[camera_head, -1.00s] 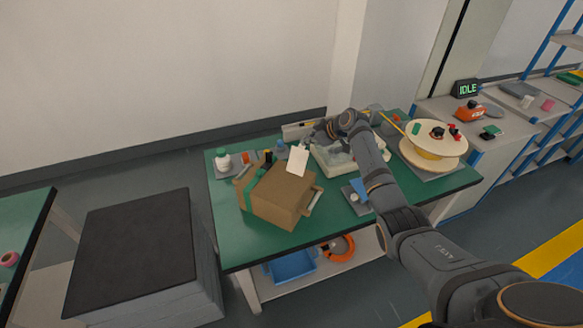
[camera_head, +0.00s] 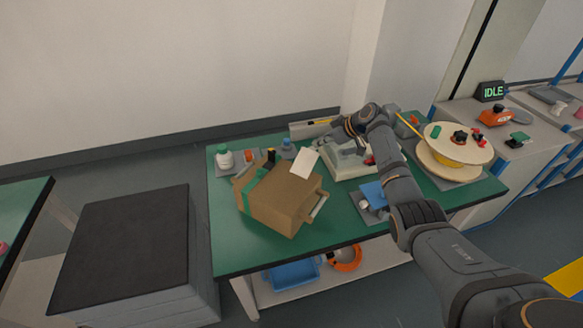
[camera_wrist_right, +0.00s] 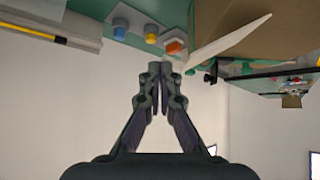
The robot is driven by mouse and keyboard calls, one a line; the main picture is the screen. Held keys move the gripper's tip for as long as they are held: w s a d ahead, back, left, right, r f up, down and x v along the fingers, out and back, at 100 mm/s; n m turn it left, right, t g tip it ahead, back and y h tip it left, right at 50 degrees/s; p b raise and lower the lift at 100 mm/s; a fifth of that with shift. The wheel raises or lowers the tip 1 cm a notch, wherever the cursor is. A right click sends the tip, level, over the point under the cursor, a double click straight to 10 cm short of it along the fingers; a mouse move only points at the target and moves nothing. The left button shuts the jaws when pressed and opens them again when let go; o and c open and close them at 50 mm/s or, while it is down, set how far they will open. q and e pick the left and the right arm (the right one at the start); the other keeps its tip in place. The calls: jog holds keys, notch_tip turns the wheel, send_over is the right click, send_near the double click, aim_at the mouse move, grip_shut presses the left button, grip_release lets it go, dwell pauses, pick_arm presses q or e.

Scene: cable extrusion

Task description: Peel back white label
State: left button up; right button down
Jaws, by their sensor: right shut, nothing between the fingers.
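The white label (camera_head: 305,162) stands up at a tilt from the top of the brown cardboard box (camera_head: 275,201). In the right wrist view the label (camera_wrist_right: 230,43) shows nearly edge-on, just right of the fingertips and apart from them. My right gripper (camera_head: 334,128) is beyond the label and to its right in the head view. In the wrist view my right gripper (camera_wrist_right: 159,70) has its fingertips together with nothing between them. Whether the label's lower edge is still stuck to the box is too small to tell. My left gripper is not in view.
A pale tray (camera_head: 348,165) lies under my right arm, and a cable spool (camera_head: 458,146) stands at right. A dark-topped block (camera_head: 125,235) stands left of the table.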

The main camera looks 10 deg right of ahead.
dwell(0.4)
jog(key=shift+r+p, duration=0.65)
jog(key=shift+r, duration=0.3)
